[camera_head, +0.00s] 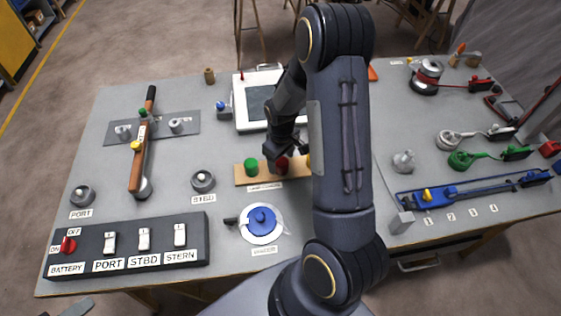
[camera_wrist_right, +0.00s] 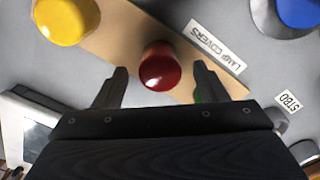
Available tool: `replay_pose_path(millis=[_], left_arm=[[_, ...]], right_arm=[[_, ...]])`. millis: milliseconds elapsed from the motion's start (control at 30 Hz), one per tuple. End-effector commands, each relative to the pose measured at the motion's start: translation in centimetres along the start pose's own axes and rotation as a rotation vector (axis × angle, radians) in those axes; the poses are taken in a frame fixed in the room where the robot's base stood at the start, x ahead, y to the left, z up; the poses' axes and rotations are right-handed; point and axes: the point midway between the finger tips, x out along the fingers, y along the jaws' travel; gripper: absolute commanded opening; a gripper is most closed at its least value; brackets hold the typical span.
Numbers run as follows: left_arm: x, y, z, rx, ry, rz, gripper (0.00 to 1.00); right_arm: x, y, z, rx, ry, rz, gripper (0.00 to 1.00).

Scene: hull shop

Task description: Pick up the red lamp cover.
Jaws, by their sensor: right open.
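The red lamp cover (camera_head: 281,165) stands on the wooden lamp-covers board (camera_head: 242,179) between the green cover (camera_head: 251,167) and the yellow cover (camera_head: 309,160), partly hidden by my right gripper (camera_head: 289,152). In the right wrist view the red cover (camera_wrist_right: 160,66) lies between and just beyond the fingertips of my right gripper (camera_wrist_right: 160,75). The gripper is open, one finger on each side of the cover, with nothing held. The yellow cover (camera_wrist_right: 66,20) is at upper left there, and the green one (camera_wrist_right: 198,95) is mostly hidden behind the right finger.
A white-framed screen (camera_head: 241,112) stands behind the board. A round blue-knobbed dial (camera_head: 262,220) sits in front. A black switch panel (camera_head: 128,247) is at front left, and a blue rail unit (camera_head: 470,191) is at right. My right arm hides the table's middle.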

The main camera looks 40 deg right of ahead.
Motion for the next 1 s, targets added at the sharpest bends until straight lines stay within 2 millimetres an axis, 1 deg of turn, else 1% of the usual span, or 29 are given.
replay_pose_path(millis=[33, 100, 333, 367, 700, 1000], left_arm=[[-0.17, 0.08, -0.08, 0.0, 0.0, 0.0, 0.61], [-0.21, 0.1, -0.1, 0.0, 0.0, 0.0, 0.61], [-0.17, 0.07, -0.08, 0.0, 0.0, 0.0, 0.61], [-0.17, 0.07, -0.08, 0.0, 0.0, 0.0, 0.61], [-0.17, 0.08, -0.08, 0.0, 0.0, 0.0, 0.61], [-0.14, 0.06, -0.07, 0.0, 0.0, 0.0, 0.61]], right_arm=[[0.58, -0.03, 0.12, 0.001, -0.004, -0.002, 0.66], [1.08, -0.03, 0.08, 0.001, -0.001, -0.001, 0.66], [1.29, -0.03, 0.03, 0.0, 0.001, 0.0, 0.66], [1.28, -0.03, 0.03, 0.0, 0.001, 0.0, 0.64], [1.26, -0.03, 0.03, 0.0, 0.001, 0.0, 0.2], [1.05, -0.02, 0.0, 0.0, 0.002, 0.0, 0.19]])
